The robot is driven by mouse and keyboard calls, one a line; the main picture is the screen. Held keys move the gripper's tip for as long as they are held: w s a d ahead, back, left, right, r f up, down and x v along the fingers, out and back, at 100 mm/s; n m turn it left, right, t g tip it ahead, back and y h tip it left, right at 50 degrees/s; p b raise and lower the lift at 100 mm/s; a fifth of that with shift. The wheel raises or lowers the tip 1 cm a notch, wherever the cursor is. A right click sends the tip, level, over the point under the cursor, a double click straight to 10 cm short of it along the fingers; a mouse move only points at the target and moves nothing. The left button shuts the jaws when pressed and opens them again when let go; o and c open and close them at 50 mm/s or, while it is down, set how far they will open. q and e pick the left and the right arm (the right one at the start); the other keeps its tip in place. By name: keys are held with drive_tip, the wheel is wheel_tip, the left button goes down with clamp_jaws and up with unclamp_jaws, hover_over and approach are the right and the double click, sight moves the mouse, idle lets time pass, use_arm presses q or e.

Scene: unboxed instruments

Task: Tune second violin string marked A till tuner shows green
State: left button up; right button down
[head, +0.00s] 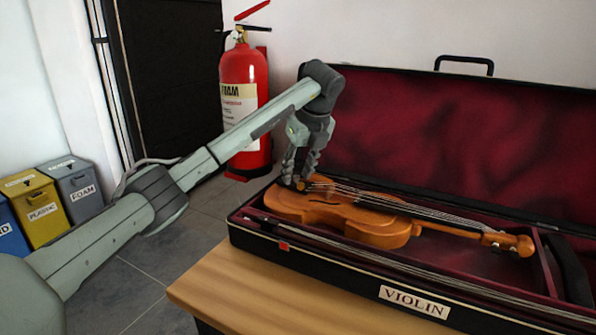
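The orange-brown violin (385,228) lies in the open case, its body at the left and its scroll (524,244) at the right. Its strings run along the top, but no letter A can be read on them. My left gripper (298,186) points down at the violin's left end, at or just above the body. Its fingertips cover part of that end, and whether they touch or grip anything is unclear. A small red patch (283,246) shows at the case's front left edge; I cannot tell what it is. No green shows. My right gripper is out of view.
The black case with dark red lining (450,130) stands on a wooden table (240,290), its lid up behind the violin. A bow (400,262) lies along its front edge. A red fire extinguisher (240,80) stands behind my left arm. Labelled bins (40,205) are at far left.

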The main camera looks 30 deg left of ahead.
use_arm(q)
drive_tip(key=shift+f, duration=0.15)
clamp_jaws()
idle(0.4)
